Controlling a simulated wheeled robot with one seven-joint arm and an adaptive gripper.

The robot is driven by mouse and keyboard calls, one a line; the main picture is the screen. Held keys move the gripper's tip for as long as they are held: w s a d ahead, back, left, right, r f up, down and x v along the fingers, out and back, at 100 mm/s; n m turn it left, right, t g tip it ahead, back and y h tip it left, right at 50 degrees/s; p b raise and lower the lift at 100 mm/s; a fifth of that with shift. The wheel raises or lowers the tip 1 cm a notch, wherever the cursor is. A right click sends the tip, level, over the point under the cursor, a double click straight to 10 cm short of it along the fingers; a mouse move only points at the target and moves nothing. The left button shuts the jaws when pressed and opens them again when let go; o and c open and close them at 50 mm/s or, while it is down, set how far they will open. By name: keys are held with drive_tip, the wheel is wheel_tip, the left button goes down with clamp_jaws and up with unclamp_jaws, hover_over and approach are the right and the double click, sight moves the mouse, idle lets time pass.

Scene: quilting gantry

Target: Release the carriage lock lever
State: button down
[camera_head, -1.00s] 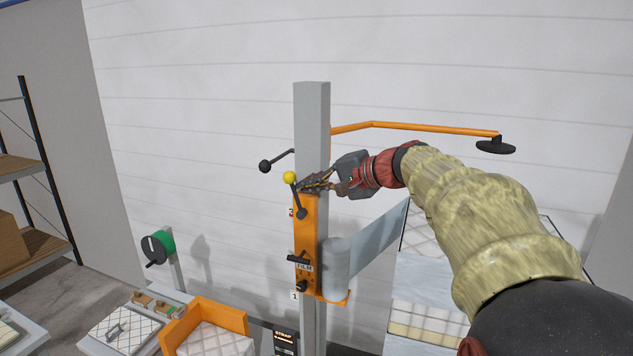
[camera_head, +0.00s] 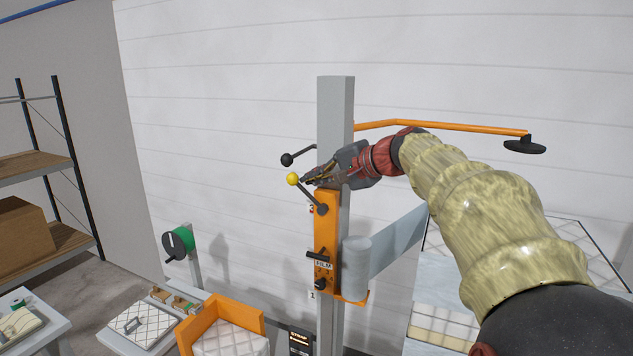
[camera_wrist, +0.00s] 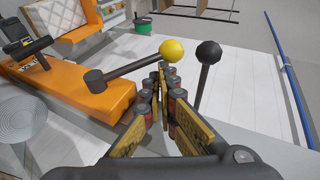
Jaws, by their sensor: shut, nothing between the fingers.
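A lever with a dark rod and a yellow ball knob (camera_head: 293,179) is hinged on the orange carriage (camera_head: 326,236) on the grey post. It leans up and left from its pivot. My gripper (camera_head: 308,180) is shut and empty, with its fingertips right beside the rod, just under the knob. In the wrist view the yellow knob (camera_wrist: 172,50) sits just beyond the shut fingertips (camera_wrist: 163,72). The tips look to be against the rod; I cannot be sure of contact. No label naming the lock lever is readable.
A second lever with a black ball (camera_head: 287,160) stands close behind, and shows right of my fingers in the wrist view (camera_wrist: 208,54). An orange arm (camera_head: 440,127) reaches right from the post (camera_head: 336,120). A film roll (camera_head: 356,268) hangs beside the carriage.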

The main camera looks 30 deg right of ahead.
drive_tip(key=shift+s, duration=0.1)
idle(0.5)
drive_tip(key=v, duration=1.1)
drive_tip(key=shift+s+r, duration=0.15)
drive_tip(key=shift+s, duration=0.15)
drive_tip(key=shift+d, duration=0.15)
drive_tip(key=s+f+n+g+h+b, duration=0.1)
drive_tip(key=s+f+g, duration=0.15)
drive_tip(key=f, duration=0.75)
drive_tip(key=s+f+g+h+b, duration=0.2)
drive_tip(key=s+f, duration=0.2)
drive_tip(key=f, duration=0.5)
drive_tip(key=s+a+f+n+b, duration=0.4)
drive_tip(key=s+a+f+b, duration=0.2)
drive_tip(key=f, duration=0.6)
drive_tip(key=s+a+f+n+g+h+b, duration=0.1)
drive_tip(key=s+a+f+n+b, duration=0.2)
drive_tip(key=f, duration=1)
drive_tip(key=s+a+f+n+g+b, duration=0.1)
drive_tip(key=s+a+f+n+b, duration=0.3)
drive_tip(key=s+a+f+b, duration=0.6)
wheel_tip(320, 180, down, 2)
drive_tip(key=a+b, duration=0.1)
drive_tip(key=b, duration=0.1)
drive_tip(key=shift+f+n+b, duration=0.25)
drive_tip(key=shift+n+b, duration=0.05)
drive_tip(key=shift+b, duration=0.1)
